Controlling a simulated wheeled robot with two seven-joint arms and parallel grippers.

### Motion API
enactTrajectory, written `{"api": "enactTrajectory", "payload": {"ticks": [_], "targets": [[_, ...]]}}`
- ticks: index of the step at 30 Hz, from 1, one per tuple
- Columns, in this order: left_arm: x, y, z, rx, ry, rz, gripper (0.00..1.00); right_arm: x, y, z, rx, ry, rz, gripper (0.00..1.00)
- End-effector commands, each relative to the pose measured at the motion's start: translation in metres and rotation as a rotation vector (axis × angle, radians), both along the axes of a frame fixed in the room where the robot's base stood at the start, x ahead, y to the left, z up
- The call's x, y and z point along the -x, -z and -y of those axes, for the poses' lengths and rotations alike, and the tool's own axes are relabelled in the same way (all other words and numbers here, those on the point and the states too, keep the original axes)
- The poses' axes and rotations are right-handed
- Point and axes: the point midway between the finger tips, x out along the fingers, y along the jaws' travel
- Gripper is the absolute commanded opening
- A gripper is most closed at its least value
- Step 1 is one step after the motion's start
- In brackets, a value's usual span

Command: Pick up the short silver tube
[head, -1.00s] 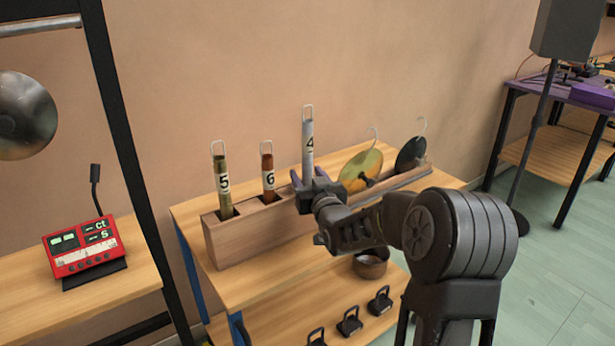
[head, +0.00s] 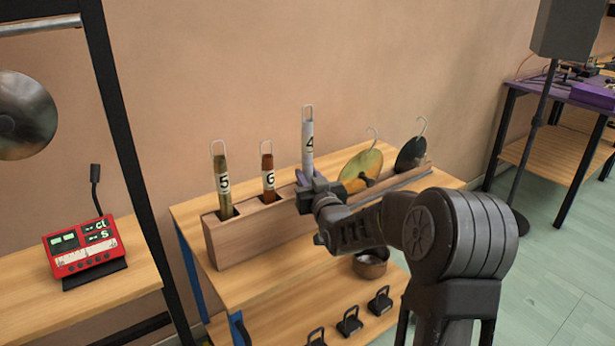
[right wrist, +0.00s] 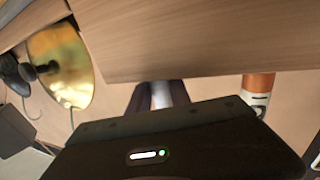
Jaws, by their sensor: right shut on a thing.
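The short silver tube (head: 308,140), labelled 4 and with a wire loop on top, stands upright at the right part of the wooden rack (head: 240,245). My right gripper (head: 306,178) is shut on it just above the rack. In the right wrist view the silver tube (right wrist: 161,96) shows between the two fingers. The tube's lower end is hidden behind the gripper and rack. My left gripper is not in view.
A green-gold tube 5 (head: 222,183) and a copper tube 6 (head: 268,172) stand in the rack to the left. A brass disc (head: 360,168) and a dark disc (head: 411,153) stand to the right. A bowl (head: 370,264) sits below.

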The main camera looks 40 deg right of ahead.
Motion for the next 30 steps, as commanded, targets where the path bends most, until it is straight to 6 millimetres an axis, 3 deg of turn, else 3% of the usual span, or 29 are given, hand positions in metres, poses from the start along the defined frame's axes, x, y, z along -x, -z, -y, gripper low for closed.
{"api": "enactTrajectory", "payload": {"ticks": [17, 23, 30], "targets": [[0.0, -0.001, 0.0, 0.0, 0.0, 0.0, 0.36, 0.0, -0.006, 0.0, 0.001, 0.0, 0.002, 0.0], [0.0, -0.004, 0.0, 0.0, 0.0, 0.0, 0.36, 0.0, -0.026, 0.0, 0.001, 0.0, 0.004, 0.0], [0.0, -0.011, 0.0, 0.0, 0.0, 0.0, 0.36, 0.0, -0.069, 0.0, 0.002, 0.0, 0.006, 0.0]]}}
